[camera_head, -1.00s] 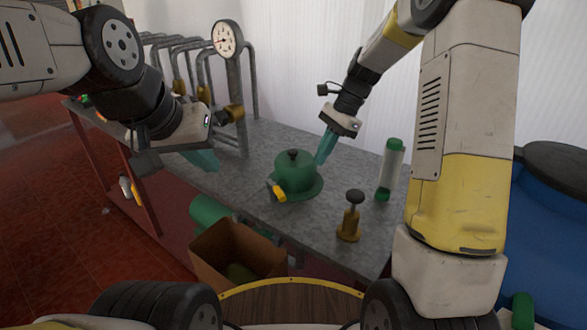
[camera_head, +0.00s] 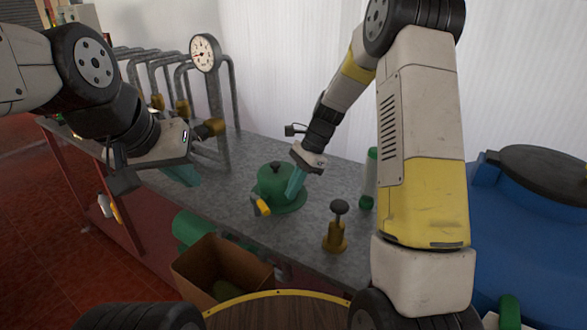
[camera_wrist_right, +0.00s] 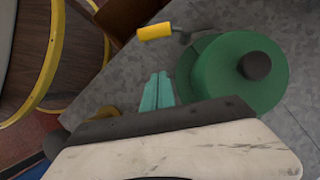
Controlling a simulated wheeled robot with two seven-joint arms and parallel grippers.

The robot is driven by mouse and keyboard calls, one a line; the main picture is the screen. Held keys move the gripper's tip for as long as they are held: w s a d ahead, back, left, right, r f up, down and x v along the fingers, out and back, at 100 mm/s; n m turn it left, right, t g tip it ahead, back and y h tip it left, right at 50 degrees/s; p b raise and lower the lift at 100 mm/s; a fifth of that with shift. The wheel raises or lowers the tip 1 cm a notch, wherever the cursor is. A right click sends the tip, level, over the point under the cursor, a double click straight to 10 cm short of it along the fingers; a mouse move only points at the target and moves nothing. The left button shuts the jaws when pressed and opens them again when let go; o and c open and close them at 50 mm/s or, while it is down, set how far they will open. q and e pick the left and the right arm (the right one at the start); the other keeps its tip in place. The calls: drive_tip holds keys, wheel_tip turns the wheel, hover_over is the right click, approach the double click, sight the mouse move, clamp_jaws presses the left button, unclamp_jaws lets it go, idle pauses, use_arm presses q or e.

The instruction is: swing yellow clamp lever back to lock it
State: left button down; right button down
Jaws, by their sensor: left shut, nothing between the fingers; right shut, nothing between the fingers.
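A yellow clamp lever (camera_head: 262,206) sticks out from the front left of a round green housing (camera_head: 273,180) with a dark knob on top. In the right wrist view the lever (camera_wrist_right: 154,32) lies above the fingers, joined by a dark arm to the green housing (camera_wrist_right: 225,72). My right gripper (camera_head: 292,192) is shut and empty, with its teal fingers at the housing's right side. In the right wrist view its fingertips (camera_wrist_right: 158,76) are apart from the lever. My left gripper (camera_head: 192,181) is shut and empty over the bench's left part.
The grey bench (camera_head: 235,205) carries a brass fitting with a black knob (camera_head: 337,228), a green-capped cylinder (camera_head: 369,180), and pipes with a gauge (camera_head: 205,53). A cardboard box (camera_head: 222,268) stands in front. A blue barrel (camera_head: 530,220) is at the right.

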sight(259, 202)
drive_tip(key=x, duration=0.3)
drive_tip(key=shift+s+a, duration=0.15)
drive_tip(key=shift+a, duration=0.15)
drive_tip(key=shift+s+a+r, duration=0.15)
drive_tip(key=shift+s+a, duration=0.05)
drive_tip(key=shift+a, duration=0.35)
drive_tip(key=shift+s+a+r, duration=0.2)
drive_tip(key=shift+s+a, duration=0.05)
drive_tip(key=shift+a, duration=0.3)
drive_tip(key=shift+s+a+r, duration=0.1)
drive_tip(key=shift+s+a, duration=0.1)
drive_tip(key=shift+a, duration=0.25)
